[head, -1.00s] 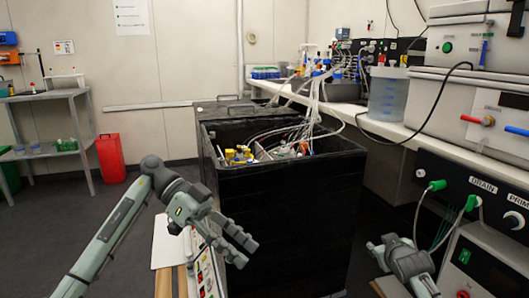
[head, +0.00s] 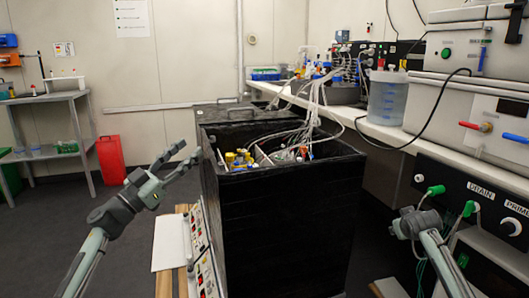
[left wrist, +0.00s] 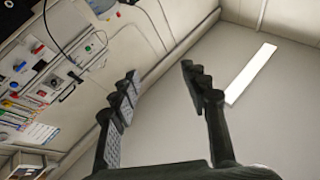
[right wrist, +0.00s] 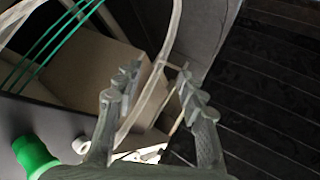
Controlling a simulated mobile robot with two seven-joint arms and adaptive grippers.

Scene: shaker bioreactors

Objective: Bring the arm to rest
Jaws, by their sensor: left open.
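My left gripper (head: 190,153) is raised at the left of the black open-topped box (head: 285,225), with its fingers pointing up and right. It is open and empty. My right gripper (head: 408,215) is low at the right, beside the black panel marked DRAIN. In the right wrist view its fingers (right wrist: 157,72) are apart, with a pale tube passing behind the gap and nothing clearly held.
The black box holds tubes and coloured fittings. A white bench (head: 385,140) with a clear jug (head: 387,97) runs along the right. Green connectors (head: 436,190) and cables stand out near my right gripper. A red canister (head: 111,160) and shelf stand at far left, with open floor before them.

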